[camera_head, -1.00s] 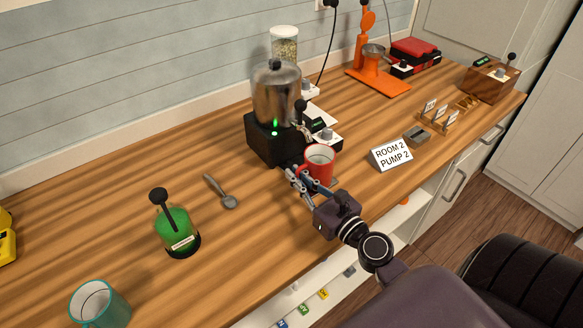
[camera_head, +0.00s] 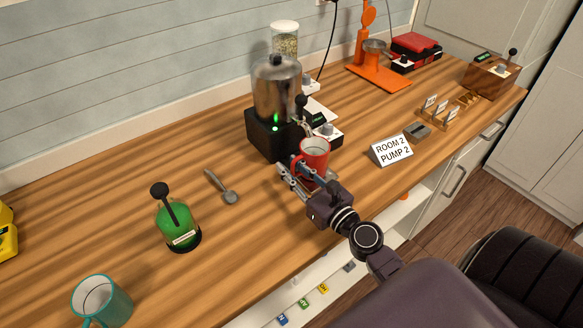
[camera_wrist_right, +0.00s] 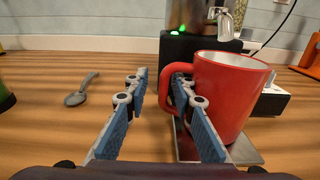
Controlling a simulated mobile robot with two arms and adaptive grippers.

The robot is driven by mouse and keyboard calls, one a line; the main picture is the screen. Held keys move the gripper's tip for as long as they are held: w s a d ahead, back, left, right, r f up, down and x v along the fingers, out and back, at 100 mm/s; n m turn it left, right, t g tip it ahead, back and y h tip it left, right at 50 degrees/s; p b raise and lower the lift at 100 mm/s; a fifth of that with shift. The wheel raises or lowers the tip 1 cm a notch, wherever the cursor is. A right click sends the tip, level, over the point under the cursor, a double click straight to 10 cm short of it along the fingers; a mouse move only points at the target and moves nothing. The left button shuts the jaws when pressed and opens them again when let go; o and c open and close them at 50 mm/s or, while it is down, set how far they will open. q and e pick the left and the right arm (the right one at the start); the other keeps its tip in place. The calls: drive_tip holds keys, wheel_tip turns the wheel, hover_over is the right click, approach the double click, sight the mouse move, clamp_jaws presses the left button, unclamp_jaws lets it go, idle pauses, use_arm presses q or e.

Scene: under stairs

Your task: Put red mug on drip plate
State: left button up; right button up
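The red mug (camera_head: 313,157) stands upright in front of the black dispenser (camera_head: 272,135) with the steel tank. In the right wrist view the mug (camera_wrist_right: 232,95) appears to rest on the grey drip plate (camera_wrist_right: 247,155), below the spout (camera_wrist_right: 224,25). Its handle points toward my gripper. My right gripper (camera_head: 301,178) is open, with its fingers spread at the handle side. In the wrist view the right finger lies close against or at the handle, and the left finger is clear of it. Contact is unclear. My left gripper is not in view.
A "ROOM 2 PUMP 2" sign (camera_head: 392,149) stands at the right. Bare counter (camera_head: 240,240) lies in front.

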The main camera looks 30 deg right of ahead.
drive_tip(key=shift+d+r, duration=0.1)
drive_tip(key=s+b, duration=0.2)
drive_tip(key=s, duration=0.1)
drive_tip(key=s+b, duration=0.2)
drive_tip(key=s, duration=0.2)
drive_tip(key=s+b, duration=0.2)
drive_tip(key=s, duration=0.2)
drive_tip(key=shift+d+f, duration=0.25)
drive_tip(key=shift+d, duration=0.15)
drive_tip(key=shift+s+r, duration=0.25)
drive_tip(key=shift+s, duration=0.25)
